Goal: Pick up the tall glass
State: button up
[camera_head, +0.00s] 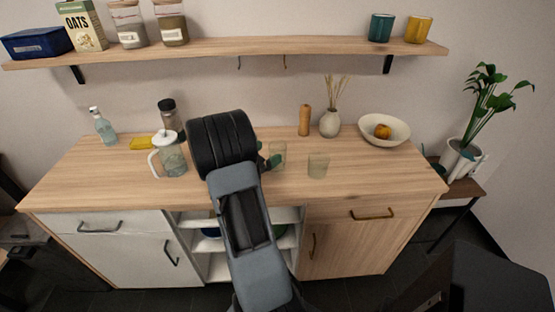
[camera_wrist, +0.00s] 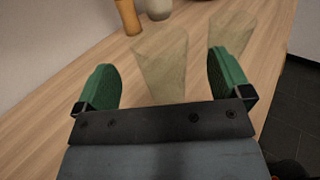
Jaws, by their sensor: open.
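Two pale, see-through glasses stand upright on the wooden counter. One glass (camera_head: 279,152) is right beside my gripper; in the wrist view this glass (camera_wrist: 163,65) appears between the green fingers, with a visible space on each side. The other glass (camera_head: 318,166) is to the right in the head view; in the wrist view this glass (camera_wrist: 232,33) is partly behind the right finger. I cannot tell for sure which is the taller. My gripper (camera_wrist: 160,72) is open and empty. In the head view my gripper (camera_head: 268,157) is partly hidden by my arm.
A jug (camera_head: 173,158), a dark-lidded jar (camera_head: 169,114) and a soap bottle (camera_head: 104,127) stand left of my arm. A wooden mill (camera_head: 305,120), a vase (camera_head: 330,123) and a fruit bowl (camera_head: 385,130) stand along the back. The counter's right front is clear. A shelf (camera_head: 230,46) runs above.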

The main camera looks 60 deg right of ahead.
aim_at(284, 144)
jog(key=shift+p+x, duration=0.45)
jog(key=shift+x, duration=2.25)
jog(key=shift+c, duration=0.3)
jog(key=c, duration=1.3)
